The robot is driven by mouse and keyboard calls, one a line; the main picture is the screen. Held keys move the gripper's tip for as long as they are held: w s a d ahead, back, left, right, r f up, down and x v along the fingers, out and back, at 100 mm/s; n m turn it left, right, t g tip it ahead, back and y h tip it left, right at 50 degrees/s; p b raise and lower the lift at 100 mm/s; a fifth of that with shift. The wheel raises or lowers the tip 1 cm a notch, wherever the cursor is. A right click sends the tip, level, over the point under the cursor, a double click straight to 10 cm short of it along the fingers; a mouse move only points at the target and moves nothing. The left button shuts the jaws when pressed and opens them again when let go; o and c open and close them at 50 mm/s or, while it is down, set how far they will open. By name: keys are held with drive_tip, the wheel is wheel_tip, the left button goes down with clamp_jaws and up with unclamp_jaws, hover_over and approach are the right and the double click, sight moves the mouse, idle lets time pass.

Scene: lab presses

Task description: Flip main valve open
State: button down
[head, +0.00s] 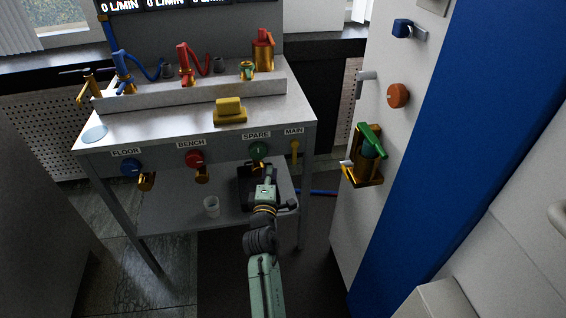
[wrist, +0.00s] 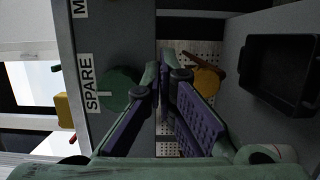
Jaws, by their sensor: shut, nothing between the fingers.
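The main valve (head: 294,151) is a yellow lever under the MAIN label (head: 293,131) at the right end of the bench front. It hangs roughly straight down. My gripper (head: 265,181) is in front of the bench, below the SPARE label and left of and lower than the lever, apart from it. In the wrist view my fingers (wrist: 163,70) are shut and empty, beside the green spare knob (wrist: 118,88). There only the M of the MAIN label (wrist: 80,8) shows at the top edge, and I cannot make out the main lever.
Left along the bench front are the red bench knob (head: 194,159) and blue floor knob (head: 130,168). A cup (head: 211,206) stands on the lower shelf. A black bin (wrist: 256,86) is near my gripper. A cabinet with a green-handled valve (head: 371,141) stands to the right.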

sight(294, 152)
drive_tip(key=w+d+p, duration=0.2)
drive_tip(key=w+d, duration=0.2)
drive_tip(key=shift+w, duration=0.4)
